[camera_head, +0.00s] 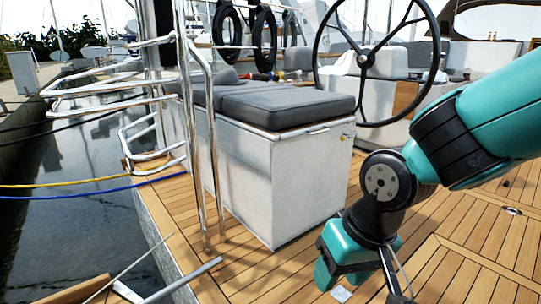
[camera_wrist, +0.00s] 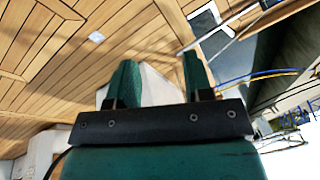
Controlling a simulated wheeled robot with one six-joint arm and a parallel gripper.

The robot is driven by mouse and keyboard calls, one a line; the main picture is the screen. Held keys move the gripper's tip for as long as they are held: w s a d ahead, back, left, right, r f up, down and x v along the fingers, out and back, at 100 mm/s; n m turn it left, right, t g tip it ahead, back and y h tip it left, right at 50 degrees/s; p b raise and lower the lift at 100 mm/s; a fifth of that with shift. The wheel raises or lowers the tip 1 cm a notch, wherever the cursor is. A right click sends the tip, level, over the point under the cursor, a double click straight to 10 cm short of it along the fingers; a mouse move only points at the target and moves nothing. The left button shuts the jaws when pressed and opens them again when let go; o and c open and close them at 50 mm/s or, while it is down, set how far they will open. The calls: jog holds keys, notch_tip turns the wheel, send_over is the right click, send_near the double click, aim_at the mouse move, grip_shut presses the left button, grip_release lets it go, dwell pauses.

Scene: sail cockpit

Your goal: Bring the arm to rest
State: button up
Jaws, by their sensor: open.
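My arm comes in from the right in the head view, teal and black, and bends down at the elbow or wrist joint. My gripper (camera_head: 335,268) hangs low over the teak deck (camera_head: 455,268), in front of the white cushioned seat box. In the wrist view my gripper (camera_wrist: 159,82) shows two green fingers spread apart with a clear gap. Nothing is held between them. The white seat box (camera_wrist: 155,88) shows behind the fingers. How far the fingertips are from the deck is hard to tell.
The white seat box (camera_head: 290,185) with grey cushions (camera_head: 275,100) stands behind my gripper. Steel rails (camera_head: 200,130) and water (camera_head: 70,200) lie to the left. A black steering wheel (camera_head: 365,60) is behind. A small white square (camera_head: 340,294) lies on the deck.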

jog(key=s+d+r+n+g+y+p, duration=0.1)
jog(key=s+d+r+n+y+p, duration=0.25)
jog(key=s+r, duration=0.7)
notch_tip(320, 180, up, 35)
jog(key=d+h+p, duration=0.1)
jog(key=h+p, duration=0.1)
jog(key=p, duration=3.4)
jog(key=shift+r, duration=0.2)
